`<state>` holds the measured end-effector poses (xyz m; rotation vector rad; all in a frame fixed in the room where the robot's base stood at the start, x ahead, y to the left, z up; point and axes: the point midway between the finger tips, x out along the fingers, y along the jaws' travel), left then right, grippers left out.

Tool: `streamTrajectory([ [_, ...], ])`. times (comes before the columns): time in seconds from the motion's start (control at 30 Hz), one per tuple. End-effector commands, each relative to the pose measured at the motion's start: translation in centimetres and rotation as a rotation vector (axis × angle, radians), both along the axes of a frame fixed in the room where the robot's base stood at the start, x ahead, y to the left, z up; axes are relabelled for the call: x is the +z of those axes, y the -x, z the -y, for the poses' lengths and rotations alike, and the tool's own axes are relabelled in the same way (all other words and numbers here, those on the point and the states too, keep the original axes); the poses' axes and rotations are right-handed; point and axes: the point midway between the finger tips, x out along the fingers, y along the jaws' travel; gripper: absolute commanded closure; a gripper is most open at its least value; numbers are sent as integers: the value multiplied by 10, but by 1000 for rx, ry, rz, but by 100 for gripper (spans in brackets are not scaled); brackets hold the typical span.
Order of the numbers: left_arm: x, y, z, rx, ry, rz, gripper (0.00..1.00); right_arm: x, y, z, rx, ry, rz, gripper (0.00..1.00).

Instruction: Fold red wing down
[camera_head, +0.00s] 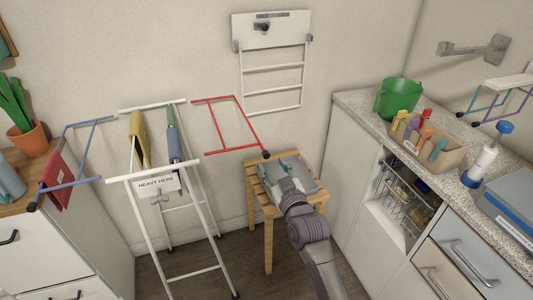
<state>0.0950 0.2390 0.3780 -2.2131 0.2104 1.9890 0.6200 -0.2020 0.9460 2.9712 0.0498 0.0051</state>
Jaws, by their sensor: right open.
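The red wing (229,124) is a thin red bar frame on the right side of the white drying rack (200,190). It sticks out to the right, raised, with a black cap (265,154) at its near right corner. My right gripper (284,167) is open over the wooden stool (262,188), a little below and right of that black cap. It appears apart from the red wing. My left gripper is not in view.
A blue wing (82,152) with a red cloth (57,183) sticks out left of the rack. Yellow (139,138) and blue (174,146) cloths hang on the rack. A counter (360,110) with a green bucket (397,98) and a bin of bottles (428,140) stands at right.

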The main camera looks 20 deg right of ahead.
Motion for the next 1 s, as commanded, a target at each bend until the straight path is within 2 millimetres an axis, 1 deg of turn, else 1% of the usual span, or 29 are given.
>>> streamTrajectory([
  [0.03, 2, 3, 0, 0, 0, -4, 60, 2, -12, -1, 0, -1, 1, 53],
  [0.1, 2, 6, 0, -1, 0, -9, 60, 2, -26, -1, 0, -1, 2, 53],
  [0.2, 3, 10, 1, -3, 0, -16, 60, 1, -43, -2, 1, -2, 0, 53],
  [0.3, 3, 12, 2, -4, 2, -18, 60, 0, -55, -2, 1, -1, 0, 53],
  [0.5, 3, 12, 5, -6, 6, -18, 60, 0, -65, -3, 1, -1, 0, 53],
  [0.73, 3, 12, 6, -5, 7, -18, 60, 0, -65, -3, 1, -1, 0, 53],
  [0.77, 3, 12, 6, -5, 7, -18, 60, 0, -65, -3, 1, -1, 0, 54],
  [1.0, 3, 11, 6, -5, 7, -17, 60, 0, -65, -3, 1, -1, -1, 94],
])
